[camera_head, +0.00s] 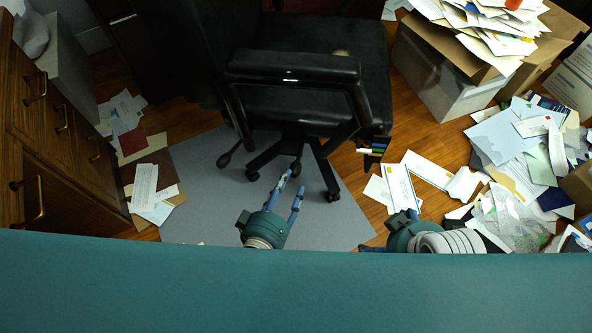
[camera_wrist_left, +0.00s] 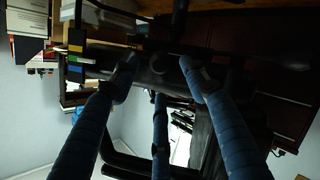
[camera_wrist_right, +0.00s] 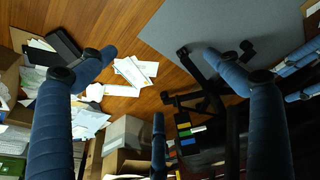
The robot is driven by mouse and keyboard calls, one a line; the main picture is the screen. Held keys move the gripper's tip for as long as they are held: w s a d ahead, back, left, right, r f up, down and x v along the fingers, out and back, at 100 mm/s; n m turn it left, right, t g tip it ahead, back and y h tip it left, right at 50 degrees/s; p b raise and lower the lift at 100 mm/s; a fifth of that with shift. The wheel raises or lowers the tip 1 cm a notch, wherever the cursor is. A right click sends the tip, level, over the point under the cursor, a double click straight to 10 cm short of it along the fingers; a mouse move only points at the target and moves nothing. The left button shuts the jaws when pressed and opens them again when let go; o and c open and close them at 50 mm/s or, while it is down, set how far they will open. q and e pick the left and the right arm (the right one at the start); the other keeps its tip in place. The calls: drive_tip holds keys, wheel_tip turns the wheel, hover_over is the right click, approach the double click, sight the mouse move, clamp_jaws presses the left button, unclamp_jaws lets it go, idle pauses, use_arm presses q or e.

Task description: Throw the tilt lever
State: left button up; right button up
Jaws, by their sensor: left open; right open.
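The black office chair (camera_head: 300,90) stands on a grey floor mat, its wheeled base toward me. Several small coloured tabs (camera_head: 372,148) show at the right side of its seat; they also show in the left wrist view (camera_wrist_left: 76,58) and the right wrist view (camera_wrist_right: 187,133). I cannot make out clearly which part is the tilt lever. My left gripper (camera_head: 292,187) is open and empty, fingers pointing at the chair's base. My right gripper (camera_head: 387,231) is open and empty, low in front of the chair and to its right, partly hidden by the teal surface.
A wooden drawer cabinet (camera_head: 62,130) stands at left. Scattered papers (camera_head: 515,150) and a box heaped with envelopes (camera_head: 440,85) fill the right. A bare part of the grey mat (camera_head: 205,185) lies left of my left gripper. A teal surface spans the bottom.

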sight(293, 176)
use_arm(q)
drive_tip(key=shift+x, duration=1.25)
drive_tip(key=b+x, duration=0.1)
drive_tip(key=x, duration=0.4)
drive_tip(key=shift+s+f+b, duration=0.1)
drive_tip(key=shift+b, duration=0.25)
drive_tip(key=shift+w, duration=0.2)
use_arm(e)
drive_tip(key=w+a+r+t, duration=0.1)
drive_tip(key=w+t, duration=0.1)
drive_tip(key=w, duration=0.2)
drive_tip(key=w+a+r+t+y, duration=0.1)
drive_tip(key=w+a+r+t, duration=0.1)
drive_tip(key=w, duration=0.3)
drive_tip(key=shift+w, duration=0.2)
use_arm(q)
drive_tip(key=shift+c, duration=0.3)
clamp_jaws()
use_arm(e)
drive_tip(key=shift+f, duration=0.1)
